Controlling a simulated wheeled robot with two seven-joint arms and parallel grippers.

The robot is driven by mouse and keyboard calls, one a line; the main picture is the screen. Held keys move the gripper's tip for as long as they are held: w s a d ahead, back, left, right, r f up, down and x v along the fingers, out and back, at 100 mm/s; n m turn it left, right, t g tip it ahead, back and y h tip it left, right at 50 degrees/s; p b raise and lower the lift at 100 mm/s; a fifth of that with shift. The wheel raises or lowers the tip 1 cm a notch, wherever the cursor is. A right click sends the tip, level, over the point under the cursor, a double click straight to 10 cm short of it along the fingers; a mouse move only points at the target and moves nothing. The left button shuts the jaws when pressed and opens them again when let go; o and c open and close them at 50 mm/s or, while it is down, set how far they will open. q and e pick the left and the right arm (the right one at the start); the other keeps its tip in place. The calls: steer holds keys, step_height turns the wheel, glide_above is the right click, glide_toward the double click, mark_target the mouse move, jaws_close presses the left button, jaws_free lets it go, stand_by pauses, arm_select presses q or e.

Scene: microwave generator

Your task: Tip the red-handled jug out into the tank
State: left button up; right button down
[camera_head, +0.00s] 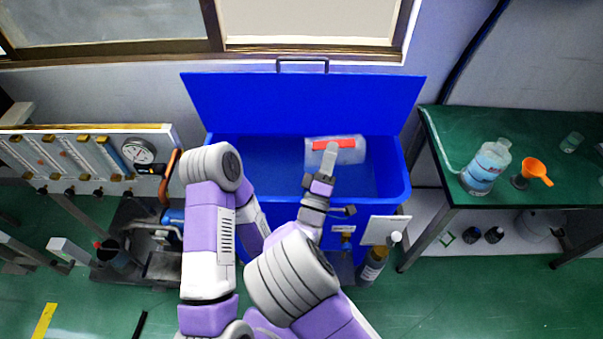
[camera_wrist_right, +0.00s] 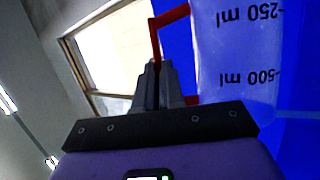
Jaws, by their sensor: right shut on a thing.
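The clear jug (camera_head: 350,155) with a red handle (camera_head: 337,143) is over the open blue tank (camera_head: 250,165), toward its right side. It looks tipped onto its side, with its length running left to right and its handle facing up. My right gripper (camera_head: 329,160) is shut on the red handle. In the right wrist view, the gripper (camera_wrist_right: 165,72) pinches the red handle (camera_wrist_right: 170,18), and the jug wall (camera_wrist_right: 238,60) shows upside-down volume marks. No liquid stream is visible. My left arm is bent at the tank's left; its gripper is hidden.
The tank's blue lid (camera_head: 300,100) stands open against the wall. On the right, a green table (camera_head: 540,130) holds a large bottle (camera_head: 487,165) and an orange funnel (camera_head: 536,170). A dark bottle (camera_head: 373,264) stands in front of the tank. A gauge panel (camera_head: 90,155) is at left.

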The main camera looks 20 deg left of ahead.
mark_target(349, 161)
steer(key=shift+s+a+r+n, duration=0.1)
steer(key=shift+a+r+n, duration=0.1)
steer(key=shift+n, duration=0.2)
steer(key=d+f+m+h, duration=0.1)
steer(key=m, duration=0.1)
steer(key=w+d+m+g, duration=0.1)
steer(key=d+f+m+h+b, duration=0.1)
steer(key=d+m, duration=0.1)
steer(key=shift+w+f+m+g+h, duration=0.3)
steer(key=shift+w+g, duration=0.05)
steer(key=shift+g, duration=0.05)
steer(key=shift+w+d+f, duration=0.1)
steer(key=shift+w+d, duration=0.05)
steer(key=shift+d, duration=0.15)
steer(key=shift+d+f+m+g+h, duration=0.2)
steer(key=shift+f+m+g+h, duration=0.15)
steer(key=shift+m+g, duration=0.35)
steer(key=w+d+f+m+g+y+b, duration=0.2)
steer(key=w+d+f+m+g+b, duration=0.1)
steer(key=d+f+m+g, duration=0.4)
step_height(349, 161, down, 4)
steer(key=m, duration=0.3)
steer(key=shift+w+d+y, duration=0.25)
steer(key=shift+w+y, duration=0.05)
steer(key=shift+y, duration=0.05)
steer(key=shift+r, duration=0.15)
